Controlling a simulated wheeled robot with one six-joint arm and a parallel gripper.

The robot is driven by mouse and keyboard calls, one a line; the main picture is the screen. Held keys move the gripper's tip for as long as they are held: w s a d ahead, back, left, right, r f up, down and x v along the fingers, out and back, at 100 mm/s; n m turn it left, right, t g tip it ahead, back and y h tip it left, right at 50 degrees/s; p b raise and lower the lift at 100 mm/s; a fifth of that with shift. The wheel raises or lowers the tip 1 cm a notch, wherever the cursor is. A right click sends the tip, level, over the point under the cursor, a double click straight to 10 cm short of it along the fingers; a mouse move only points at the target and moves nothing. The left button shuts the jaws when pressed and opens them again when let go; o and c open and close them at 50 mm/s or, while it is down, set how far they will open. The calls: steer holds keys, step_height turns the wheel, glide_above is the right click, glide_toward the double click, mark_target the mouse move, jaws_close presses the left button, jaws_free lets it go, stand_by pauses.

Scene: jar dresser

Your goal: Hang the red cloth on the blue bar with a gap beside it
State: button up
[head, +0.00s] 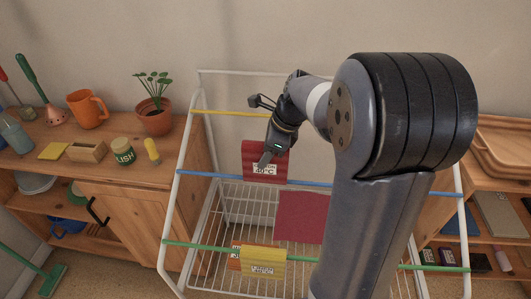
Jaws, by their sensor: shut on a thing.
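The red cloth (254,151) with a white "40°C" label is in the middle of the head view. My gripper (267,158) is shut on it, with a dark finger across its face. The cloth's lower edge overlaps the blue bar (212,176) in the picture; I cannot tell whether it touches the bar. The blue bar spans the white drying rack (176,210), partly hidden behind my arm. A darker red cloth (303,217) shows below the blue bar; what supports it is unclear.
A yellow bar (222,113) lies behind and a green bar (200,246) in front. A yellow cloth (264,262) and an orange cloth (236,256) hang on the green bar. A wooden dresser (120,165) with a potted plant (154,115) stands left; shelves stand right.

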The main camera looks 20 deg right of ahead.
mark_target(266, 182)
steer(key=shift+f+b, duration=2.9)
steer(key=shift+f, duration=2.8)
steer(key=o, duration=0.9)
steer(key=shift+c, duration=0.2)
step_height(266, 182, up, 7)
steer(key=p, duration=0.7)
steer(key=shift+r, duration=0.1)
steer(key=shift+f, duration=0.2)
